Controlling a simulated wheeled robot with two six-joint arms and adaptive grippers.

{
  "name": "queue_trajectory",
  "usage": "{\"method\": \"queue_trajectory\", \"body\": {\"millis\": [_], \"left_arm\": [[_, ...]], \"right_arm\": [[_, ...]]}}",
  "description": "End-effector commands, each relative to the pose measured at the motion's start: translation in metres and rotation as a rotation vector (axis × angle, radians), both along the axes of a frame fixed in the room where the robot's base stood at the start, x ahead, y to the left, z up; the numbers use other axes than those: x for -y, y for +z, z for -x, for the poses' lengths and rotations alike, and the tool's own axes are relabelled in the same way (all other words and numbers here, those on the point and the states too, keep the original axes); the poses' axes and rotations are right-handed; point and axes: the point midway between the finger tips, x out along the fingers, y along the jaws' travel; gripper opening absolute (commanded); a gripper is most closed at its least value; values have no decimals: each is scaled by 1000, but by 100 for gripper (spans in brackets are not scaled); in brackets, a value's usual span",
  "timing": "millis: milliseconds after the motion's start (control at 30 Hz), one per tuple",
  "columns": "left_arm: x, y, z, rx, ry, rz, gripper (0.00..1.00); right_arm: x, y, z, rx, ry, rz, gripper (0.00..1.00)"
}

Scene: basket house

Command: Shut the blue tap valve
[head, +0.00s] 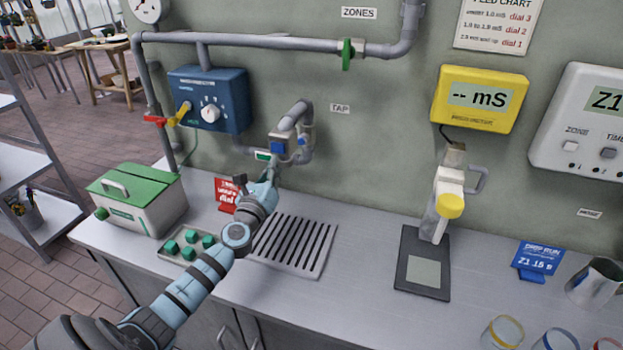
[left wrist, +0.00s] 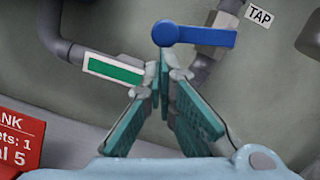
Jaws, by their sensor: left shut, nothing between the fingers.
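The blue tap valve (head: 277,147) sits on the grey tap pipe on the wall, under the TAP sign. In the left wrist view its blue lever (left wrist: 205,36) points right from a round hub, roughly level in that picture. My left gripper (head: 272,168) is just below the valve in the head view. In the left wrist view the gripper's fingertips (left wrist: 159,78) are together and empty, just below the lever's hub. I cannot tell whether they touch it. My right gripper is not in view.
A white-and-green tag (left wrist: 115,69) is close left of the fingertips. A slotted drain tray (head: 292,247) lies below the tap. A red card (head: 227,192) and green-lidded box (head: 135,200) stand left. A blue dosing unit (head: 208,98) hangs on the wall.

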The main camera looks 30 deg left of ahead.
Motion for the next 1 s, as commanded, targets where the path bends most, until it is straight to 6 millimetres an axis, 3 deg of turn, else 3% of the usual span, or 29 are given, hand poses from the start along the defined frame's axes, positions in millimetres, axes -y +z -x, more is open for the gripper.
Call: {"method": "queue_trajectory", "body": {"millis": [400,1000], "left_arm": [[-10,14,3,-52,0,-198,0],[-11,16,3,-58,1,-226,0]], "right_arm": [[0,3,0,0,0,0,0],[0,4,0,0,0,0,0]]}}
